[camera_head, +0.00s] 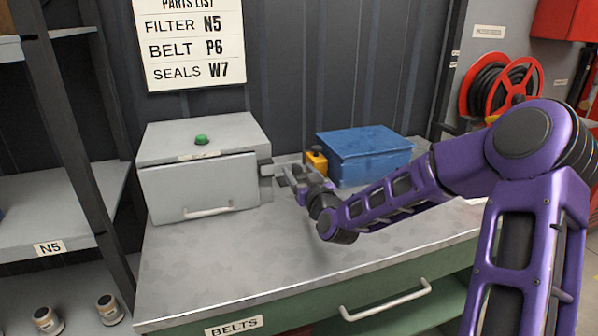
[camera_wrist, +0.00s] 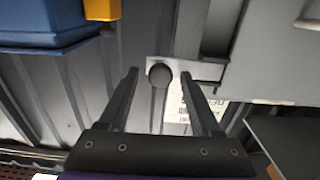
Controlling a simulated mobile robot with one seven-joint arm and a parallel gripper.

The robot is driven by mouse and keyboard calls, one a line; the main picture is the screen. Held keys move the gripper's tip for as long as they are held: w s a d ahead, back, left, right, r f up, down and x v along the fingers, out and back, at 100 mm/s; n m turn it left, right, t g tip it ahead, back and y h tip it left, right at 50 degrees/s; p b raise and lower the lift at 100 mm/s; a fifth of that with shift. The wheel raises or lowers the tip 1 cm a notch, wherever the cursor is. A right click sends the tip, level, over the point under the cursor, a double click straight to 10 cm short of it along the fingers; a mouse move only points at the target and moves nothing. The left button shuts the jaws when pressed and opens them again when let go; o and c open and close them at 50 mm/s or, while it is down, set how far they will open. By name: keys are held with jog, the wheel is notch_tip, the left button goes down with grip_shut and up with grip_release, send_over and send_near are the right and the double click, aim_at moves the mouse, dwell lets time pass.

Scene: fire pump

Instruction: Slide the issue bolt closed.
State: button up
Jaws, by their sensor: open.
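The bolt shows in the wrist view as a round dark knob (camera_wrist: 160,75) on a pale metal plate (camera_wrist: 208,72). In the head view the bolt (camera_head: 267,169) is at the right side of a grey metal box (camera_head: 197,186), small and partly hidden. My gripper (camera_head: 287,174) is beside the right end of the box. In the wrist view my gripper (camera_wrist: 160,72) is open, with one finger on each side of the knob. I see gaps between knob and fingers, and cannot tell how far the bolt is slid.
A yellow block (camera_head: 316,162) and a blue bin (camera_head: 365,155) stand just right of and behind my gripper. A green button (camera_head: 201,140) is on the box top, and a handle (camera_head: 208,211) is on its front. The bench top (camera_head: 235,255) in front is clear.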

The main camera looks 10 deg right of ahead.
grip_shut()
dwell(1.3)
